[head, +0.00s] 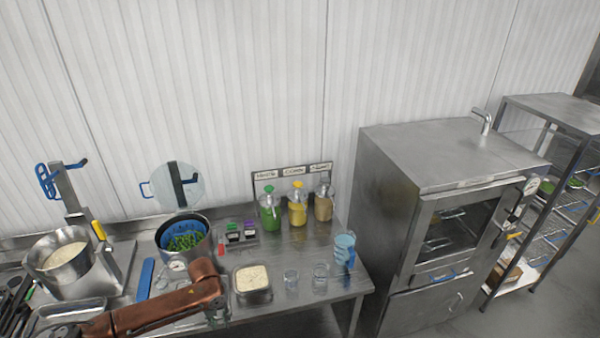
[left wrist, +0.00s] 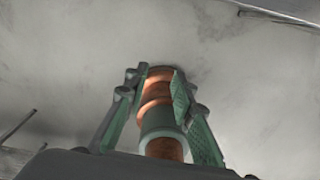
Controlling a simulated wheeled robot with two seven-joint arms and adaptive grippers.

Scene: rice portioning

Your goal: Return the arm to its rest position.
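My left arm's copper-coloured links (head: 150,309) cross the lower left of the head view, low over the front of the steel table (head: 335,288). I cannot clearly make out the left gripper's fingers in the head view. In the left wrist view my left gripper (left wrist: 159,72) has its two green-padded fingers spread apart. A copper-and-green ringed cylinder, which looks like part of my own body, shows between them. I see no task object held. My right gripper is not in view.
On the table stand a rice bowl (head: 60,272), a pot (head: 191,252) with a blue basket, a rice tray (head: 253,293), several bottles, glasses (head: 320,276) and a blue jug (head: 345,250). An oven (head: 425,185) and a rack (head: 545,110) stand to the right.

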